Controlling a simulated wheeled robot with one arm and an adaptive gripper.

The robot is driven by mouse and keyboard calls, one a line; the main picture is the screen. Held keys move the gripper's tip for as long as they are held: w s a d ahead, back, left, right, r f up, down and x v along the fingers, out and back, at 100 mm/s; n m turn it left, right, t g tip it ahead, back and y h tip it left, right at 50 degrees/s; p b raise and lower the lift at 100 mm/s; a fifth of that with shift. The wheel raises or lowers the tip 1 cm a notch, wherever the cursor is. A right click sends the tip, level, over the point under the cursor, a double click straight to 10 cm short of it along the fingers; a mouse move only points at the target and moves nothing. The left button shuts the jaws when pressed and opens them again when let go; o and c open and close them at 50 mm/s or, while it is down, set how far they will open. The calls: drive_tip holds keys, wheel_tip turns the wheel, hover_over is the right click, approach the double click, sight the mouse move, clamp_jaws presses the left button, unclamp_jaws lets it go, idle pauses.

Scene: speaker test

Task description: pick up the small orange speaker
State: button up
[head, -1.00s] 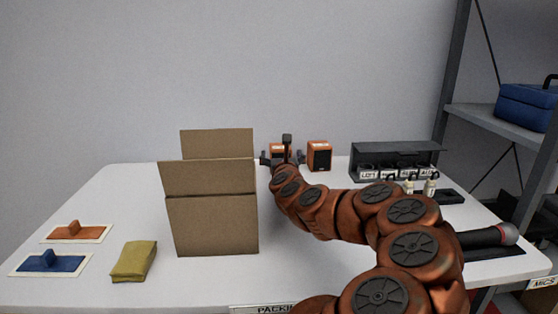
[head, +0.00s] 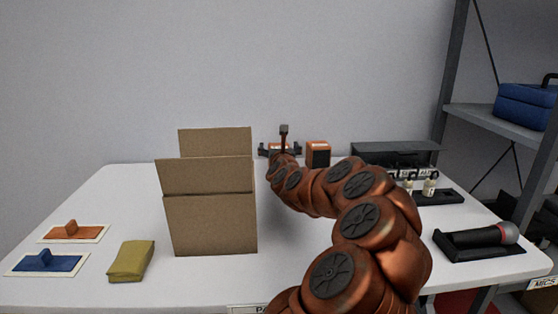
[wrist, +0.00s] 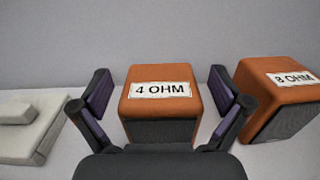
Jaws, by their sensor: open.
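An orange speaker with a dark front and a white "4 OHM" label (wrist: 160,88) stands in the middle of the wrist view. My gripper (wrist: 160,98) is open, with one finger at the left and one at the right of this speaker. I see gaps between the fingers and its sides. In the head view my gripper (head: 280,149) is at the back of the table and hides most of that speaker. A second orange speaker, labelled "8 OHM" (wrist: 283,92), stands to the right; it also shows in the head view (head: 318,154).
An open cardboard box (head: 210,225) stands left of my arm. A pale block (wrist: 30,125) lies left of my gripper in the wrist view. A dark rack (head: 395,148) and a microphone in a black tray (head: 480,250) are at the right.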

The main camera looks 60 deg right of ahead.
drive_tip(key=c, duration=1.7)
drive_tip(key=shift+c, duration=0.2)
drive_tip(key=shift+r, duration=0.1)
